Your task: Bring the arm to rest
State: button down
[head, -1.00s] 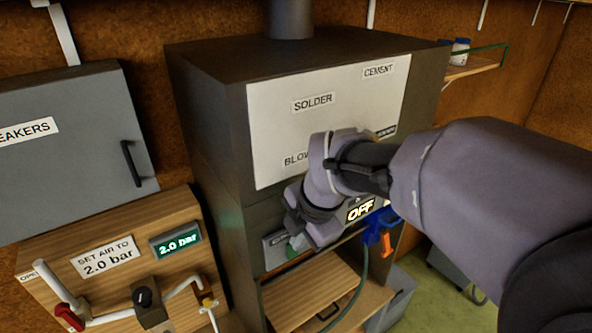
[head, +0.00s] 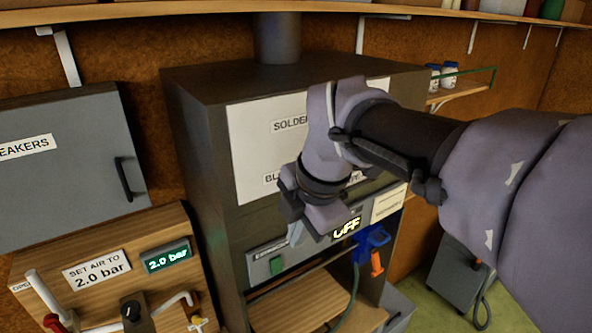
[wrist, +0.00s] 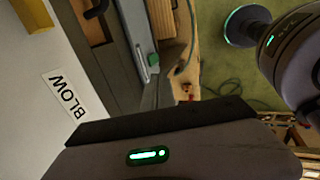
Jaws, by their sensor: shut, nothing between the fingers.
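My arm reaches in from the right in the head view, folded in front of the dark grey cabinet. My gripper (head: 322,222) hangs at its end, in front of the cabinet's lower panel and next to the lit OFF display (head: 346,228). It is shut and holds nothing. In the wrist view the gripper's grey body with a green light fills the bottom; its fingertips are hard to make out there.
The cabinet's white panel (head: 250,130) carries labels, and BLOW (wrist: 64,95) shows in the wrist view. A blue and orange tool (head: 373,245) hangs right of the display. The breakers box (head: 70,160) and wooden air panel (head: 100,250) stand left. A shelf (head: 300,10) runs above.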

jog(key=s+d+f+m+b, duration=0.3)
jog(key=s+f+m+b, duration=0.2)
jog(key=f+m+b, duration=0.4)
jog(key=s+d+f+m+t+b, duration=0.1)
jog(key=s+d+f+m+b, duration=0.2)
jog(key=f+b, duration=1.5)
jog(key=s+d+f+m+t+b, duration=0.1)
jog(key=s+d+f+m+b, duration=0.2)
jog(key=s+f+m+b, duration=0.5)
notch_tip(320, 180, down, 13)
jog(key=m+b, duration=0.6)
jog(key=m, duration=0.3)
jog(key=shift+s+d, duration=0.35)
